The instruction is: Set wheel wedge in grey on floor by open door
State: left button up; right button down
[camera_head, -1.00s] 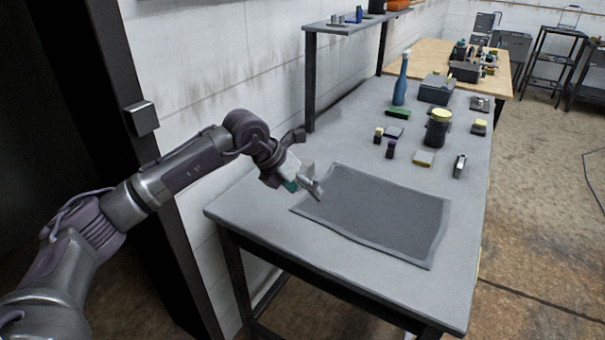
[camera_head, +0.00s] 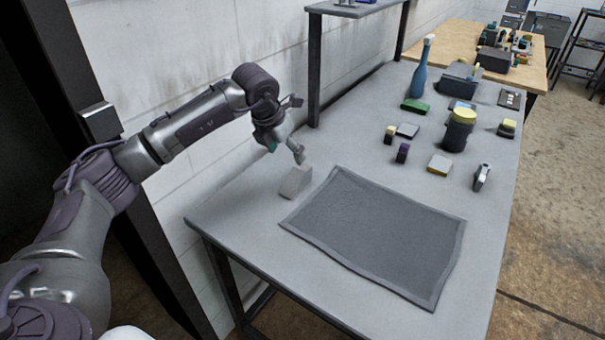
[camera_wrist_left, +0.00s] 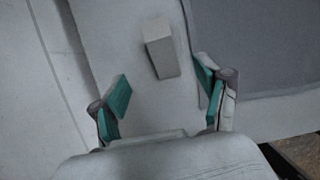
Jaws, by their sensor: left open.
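The grey wheel wedge (camera_head: 297,181), a small light block, sits on the grey workbench (camera_head: 238,205) just left of the dark mat. It also shows in the left wrist view (camera_wrist_left: 161,48), ahead of my fingers and apart from them. My left gripper (camera_head: 286,150) is just behind and above the wedge, near the wall. Its teal-padded fingers (camera_wrist_left: 162,84) are spread and empty in the left wrist view. A dark door opening (camera_head: 22,130) with a black frame is at the far left. My right gripper is out of view.
The dark grey mat (camera_head: 375,232) covers the bench's near middle. A blue bottle (camera_head: 420,78), a dark jar with a yellow lid (camera_head: 458,130) and several small blocks stand farther back. A raised shelf (camera_head: 355,9) is along the wall. Open floor (camera_head: 560,190) lies to the right.

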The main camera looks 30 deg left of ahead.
aim_at(296, 175)
pick_arm(q)
jog(key=x, duration=0.5)
jog(key=shift+s+f+p, duration=0.1)
jog(key=shift+f+p, duration=0.3)
jog(key=shift+f, duration=0.05)
jog(key=shift+w+f, duration=0.2)
jog(key=shift+f, duration=0.15)
jog(key=shift+p+x, duration=0.6)
jog(key=shift+x, duration=1.75)
jog(key=shift+w+d+f, duration=0.15)
jog(key=shift+w+f, duration=0.1)
jog(key=shift+f, duration=0.05)
jog(key=shift+r, duration=0.1)
jog(key=shift+c, duration=1.9)
grip_shut()
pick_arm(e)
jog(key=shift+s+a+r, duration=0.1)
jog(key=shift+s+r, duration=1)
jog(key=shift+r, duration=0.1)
